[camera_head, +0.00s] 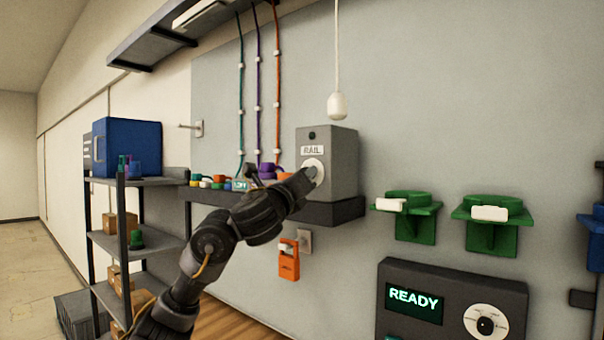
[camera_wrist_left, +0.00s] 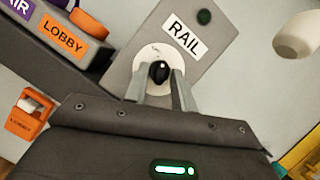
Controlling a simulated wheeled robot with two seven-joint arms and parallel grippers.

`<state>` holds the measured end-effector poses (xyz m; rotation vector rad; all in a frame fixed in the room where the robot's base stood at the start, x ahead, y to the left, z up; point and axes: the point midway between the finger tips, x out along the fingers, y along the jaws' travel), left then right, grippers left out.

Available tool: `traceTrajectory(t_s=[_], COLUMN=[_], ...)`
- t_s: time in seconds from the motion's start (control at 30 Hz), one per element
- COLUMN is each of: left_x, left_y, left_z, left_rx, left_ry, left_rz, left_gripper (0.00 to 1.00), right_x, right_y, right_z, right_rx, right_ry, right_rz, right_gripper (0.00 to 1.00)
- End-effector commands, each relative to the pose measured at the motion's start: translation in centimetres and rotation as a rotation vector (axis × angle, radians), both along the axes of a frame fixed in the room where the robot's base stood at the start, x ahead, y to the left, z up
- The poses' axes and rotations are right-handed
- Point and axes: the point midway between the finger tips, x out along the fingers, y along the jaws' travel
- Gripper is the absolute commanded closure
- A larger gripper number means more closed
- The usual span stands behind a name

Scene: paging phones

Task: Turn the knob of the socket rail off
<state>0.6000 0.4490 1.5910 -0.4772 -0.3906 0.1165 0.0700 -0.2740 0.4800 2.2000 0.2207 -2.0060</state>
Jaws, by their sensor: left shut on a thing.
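The socket rail's knob is a black knob (camera_wrist_left: 159,72) on a round white dial, on the grey box labelled RAIL (camera_head: 340,162). In the head view the white dial (camera_head: 313,165) shows, with the knob hidden by my gripper. My left gripper (camera_head: 311,174) reaches the box front from the lower left. In the left wrist view its two fingers (camera_wrist_left: 160,82) stand either side of the knob, shut on it. A small dark lamp (camera_wrist_left: 204,17) sits above the RAIL label and looks unlit. My right gripper is not in view.
A dark shelf (camera_head: 345,211) carries the box and several coloured phone items. A white pull cord (camera_head: 337,105) hangs just right of the box. Green wall cradles (camera_head: 407,215) and a READY panel (camera_head: 452,300) are at right. A shelving rack (camera_head: 140,182) stands at left.

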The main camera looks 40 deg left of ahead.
Motion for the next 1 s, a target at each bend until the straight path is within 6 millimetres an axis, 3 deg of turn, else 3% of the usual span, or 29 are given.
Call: traceTrajectory(t_s=[0.4, 1.0], left_x=[0.0, 0.0], left_y=[-0.2, -0.2], left_z=[0.4, 0.2], left_rx=[-0.248, -0.315], left_ry=[-0.004, -0.007], left_rz=[0.0, 0.0], left_gripper=[0.97, 0.97], right_x=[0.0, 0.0], right_y=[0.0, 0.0], right_z=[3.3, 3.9], right_rx=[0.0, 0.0], right_ry=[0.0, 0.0], right_rz=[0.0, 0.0], right_gripper=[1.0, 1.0])
